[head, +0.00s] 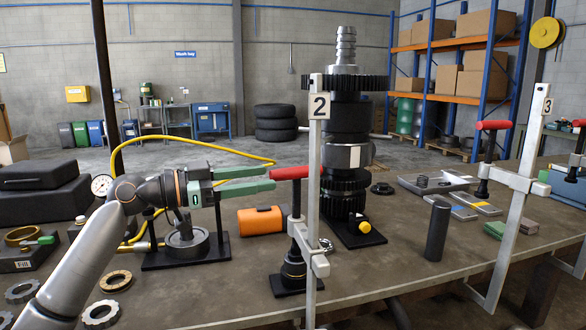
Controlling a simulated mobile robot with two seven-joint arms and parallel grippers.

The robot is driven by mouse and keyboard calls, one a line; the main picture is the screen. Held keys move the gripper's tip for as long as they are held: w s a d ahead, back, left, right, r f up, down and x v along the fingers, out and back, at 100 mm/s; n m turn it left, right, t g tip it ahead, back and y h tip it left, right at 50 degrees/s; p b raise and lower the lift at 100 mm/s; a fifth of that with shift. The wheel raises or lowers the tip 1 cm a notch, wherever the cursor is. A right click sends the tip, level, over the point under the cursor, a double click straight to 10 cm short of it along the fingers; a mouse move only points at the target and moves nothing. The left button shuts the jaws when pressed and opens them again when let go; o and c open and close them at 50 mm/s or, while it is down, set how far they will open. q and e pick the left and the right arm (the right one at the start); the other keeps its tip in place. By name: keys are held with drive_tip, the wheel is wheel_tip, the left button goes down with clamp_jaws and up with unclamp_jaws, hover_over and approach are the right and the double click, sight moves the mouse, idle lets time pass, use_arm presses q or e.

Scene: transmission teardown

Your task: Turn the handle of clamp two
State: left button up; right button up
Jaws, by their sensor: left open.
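My right gripper is not in view.
A gear stack (347,120) stands just behind clamp two. An orange case (262,221) lies below the left fingers. Clamp three (524,190) and a dark cylinder (437,231) stand to the right. A yellow hose (190,141) loops behind my left arm.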

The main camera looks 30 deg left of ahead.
sight(292, 179)
use_arm(q)
drive_tip(key=p+x, duration=0.2)
drive_tip(key=x, duration=0.4)
drive_tip(key=shift+w+r+p, duration=0.15)
drive_tip(key=shift+p, duration=0.15)
drive_tip(key=shift+w+d, duration=0.3)
drive_tip(key=shift+w, duration=0.1)
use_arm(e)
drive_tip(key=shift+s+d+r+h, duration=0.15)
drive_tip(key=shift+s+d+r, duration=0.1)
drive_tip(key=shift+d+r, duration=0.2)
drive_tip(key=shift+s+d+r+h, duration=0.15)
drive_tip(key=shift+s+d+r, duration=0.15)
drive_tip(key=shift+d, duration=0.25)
use_arm(q)
clamp_jaws()
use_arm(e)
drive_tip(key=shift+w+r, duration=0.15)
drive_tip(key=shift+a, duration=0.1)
